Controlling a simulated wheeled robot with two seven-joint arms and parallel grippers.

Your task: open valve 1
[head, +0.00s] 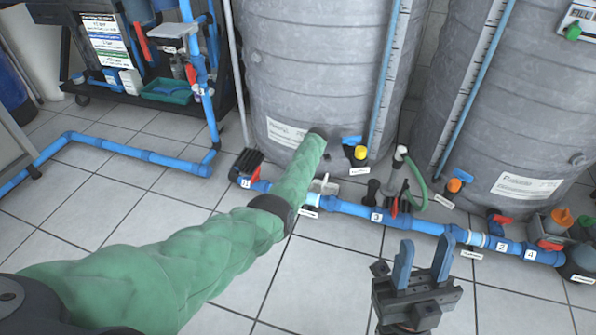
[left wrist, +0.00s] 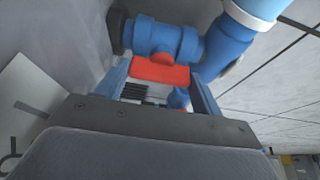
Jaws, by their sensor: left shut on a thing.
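My left arm in its green sleeve crosses the head view toward the left tank and hides its own gripper there. In the left wrist view, my left gripper (left wrist: 161,84) has its two blue fingers on either side of a red valve handle (left wrist: 160,70) and is shut on it. The handle sits against a blue pipe fitting (left wrist: 163,40) with a dark end. No number shows on this valve in the wrist view. My right gripper (head: 424,248) is open and empty, fingers pointing up, in front of the pipe.
Two large grey tanks, left (head: 310,70) and right (head: 520,100), stand behind the low blue pipe (head: 345,207) with several red-handled valves and number tags. A rack (head: 110,50) stands at the back left. Another blue pipe (head: 115,148) runs along the floor. The tiled floor in front is clear.

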